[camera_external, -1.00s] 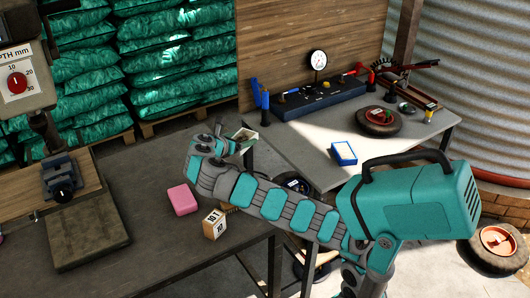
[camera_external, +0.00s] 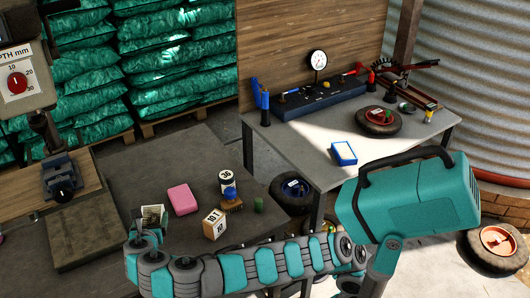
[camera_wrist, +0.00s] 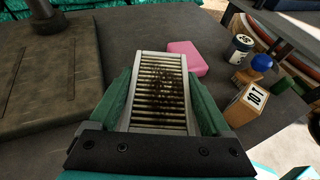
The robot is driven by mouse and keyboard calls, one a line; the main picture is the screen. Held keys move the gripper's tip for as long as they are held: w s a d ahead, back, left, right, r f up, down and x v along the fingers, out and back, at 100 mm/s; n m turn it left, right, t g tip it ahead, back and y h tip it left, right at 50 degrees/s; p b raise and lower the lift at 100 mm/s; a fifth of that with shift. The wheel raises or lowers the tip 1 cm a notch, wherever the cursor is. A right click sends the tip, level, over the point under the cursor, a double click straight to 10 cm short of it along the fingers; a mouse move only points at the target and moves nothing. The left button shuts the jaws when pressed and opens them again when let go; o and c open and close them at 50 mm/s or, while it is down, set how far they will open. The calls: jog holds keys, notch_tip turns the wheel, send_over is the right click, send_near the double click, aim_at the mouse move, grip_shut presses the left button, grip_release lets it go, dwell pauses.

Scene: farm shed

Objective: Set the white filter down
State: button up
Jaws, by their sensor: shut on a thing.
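The white filter (camera_wrist: 159,68) is a pleated panel with a white frame and dark dirt on its pleats. My gripper (camera_wrist: 160,100) is shut on it, with a green finger along each side. In the external view the filter (camera_external: 153,214) stands up from my gripper (camera_external: 149,228) over the dark left bench (camera_external: 150,180). I cannot tell whether the filter touches the bench top. The gripper hides its near end.
A pink block (camera_external: 182,199), a box marked 101 (camera_external: 214,224), a jar marked 36 (camera_external: 227,183), a blue-topped item (camera_external: 231,199) and a green cylinder (camera_external: 258,204) stand right of the filter. A machine base plate (camera_external: 88,231) lies left. Bare bench surrounds the pink block.

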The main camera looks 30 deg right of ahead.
jog(key=f, duration=0.5)
jog(key=f+b, duration=0.1)
jog(key=f, duration=0.4)
jog(key=shift+s+a, duration=0.2)
jog(key=shift+f, duration=0.1)
jog(key=o, duration=1.2)
jog(key=shift+s+a+r, duration=0.15)
jog(key=shift+s+r, duration=0.05)
jog(key=shift+s, duration=0.1)
jog(key=p+v, duration=0.1)
jog(key=v, duration=1)
jog(key=shift+s, duration=0.1)
